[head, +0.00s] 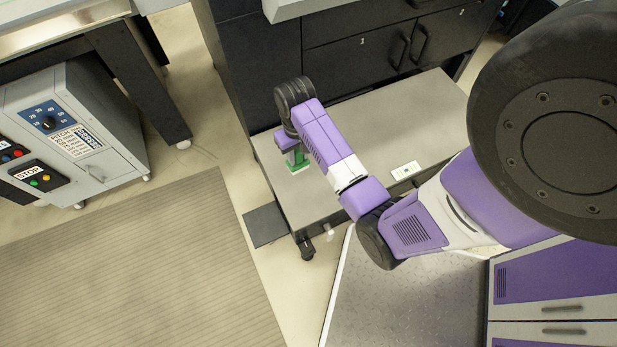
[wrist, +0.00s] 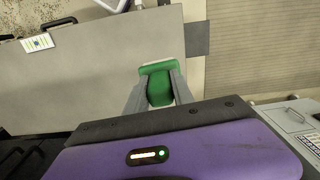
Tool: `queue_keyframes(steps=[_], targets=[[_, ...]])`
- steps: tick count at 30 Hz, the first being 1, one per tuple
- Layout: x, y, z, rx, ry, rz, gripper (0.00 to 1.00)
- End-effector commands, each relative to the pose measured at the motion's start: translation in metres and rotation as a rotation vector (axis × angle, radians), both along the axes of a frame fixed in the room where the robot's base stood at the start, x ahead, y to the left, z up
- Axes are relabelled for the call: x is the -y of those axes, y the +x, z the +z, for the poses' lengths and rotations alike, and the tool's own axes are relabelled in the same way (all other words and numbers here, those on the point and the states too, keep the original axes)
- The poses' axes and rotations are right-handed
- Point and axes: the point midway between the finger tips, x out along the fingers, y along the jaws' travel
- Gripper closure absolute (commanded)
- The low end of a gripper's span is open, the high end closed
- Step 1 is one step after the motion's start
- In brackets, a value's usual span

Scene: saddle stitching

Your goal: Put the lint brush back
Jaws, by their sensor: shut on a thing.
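The lint brush is green with a pale edge, and it shows in the wrist view (wrist: 159,90) between the two grey fingers of my gripper (wrist: 157,98). My gripper is shut on it. In the head view the brush (head: 297,160) hangs below my gripper (head: 290,147), over the left end of the grey bench top (head: 436,102). I cannot tell whether the brush touches the top. My wrist and fingers hide part of it.
A white labelled card (head: 405,171) lies on the bench top near its front edge. Black drawers (head: 400,40) stand behind. A dark plate (head: 265,224) juts out at the left. A grey control cabinet (head: 75,130) and a striped mat (head: 130,265) are farther left. Much of the top is clear.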

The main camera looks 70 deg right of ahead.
Motion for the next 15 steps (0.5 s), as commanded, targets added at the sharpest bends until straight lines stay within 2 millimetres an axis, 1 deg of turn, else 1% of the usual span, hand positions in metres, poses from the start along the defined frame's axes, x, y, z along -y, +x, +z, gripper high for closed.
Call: queue_keyframes(steps=[1,3,5,7,8,11,15], targets=[[0.004,-0.012,0.009,-0.002,-0.001,-0.028,1.00],[0.008,-0.023,0.010,-0.004,-0.003,-0.053,1.00],[0.011,-0.029,0.010,-0.005,-0.004,-0.067,1.00],[0.012,-0.032,0.005,-0.005,-0.005,-0.074,1.00],[0.012,-0.033,0.001,-0.005,-0.005,-0.076,1.00],[0.011,-0.033,-0.019,-0.007,-0.003,-0.076,1.00],[0.011,-0.033,-0.054,-0.007,-0.003,-0.076,1.00]])
